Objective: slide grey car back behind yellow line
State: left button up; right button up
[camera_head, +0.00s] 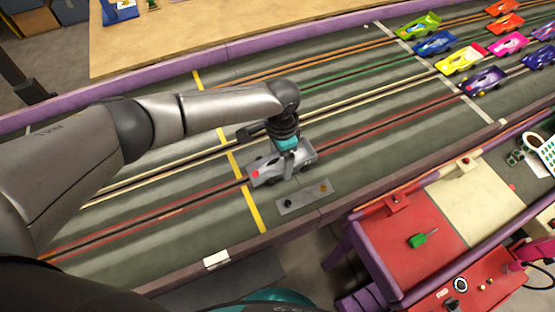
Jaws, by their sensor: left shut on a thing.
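The grey car (265,170) sits on the track at the red-lined slot, with a red spot at its left end. Its left end lies close to the yellow line (251,205), just to the right of it; the arm partly hides the line. My left gripper (289,156) reaches down from above and is shut on the grey car, covering its middle. The fingertips are small and partly hidden. My right gripper is not in view.
Several coloured cars, such as a yellow one (461,60), stand near the white line at the upper right. A small grey plate (304,197) lies in front of the grey car. A red and cream workbench (400,235) stands at the lower right. The track left of the yellow line looks clear.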

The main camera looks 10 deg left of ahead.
pick_arm(q)
jog(key=o, duration=0.7)
jog(key=shift+o, duration=0.2)
jog(key=shift+r, duration=0.15)
notch_tip(320, 180, up, 12)
jog(key=shift+d, duration=0.1)
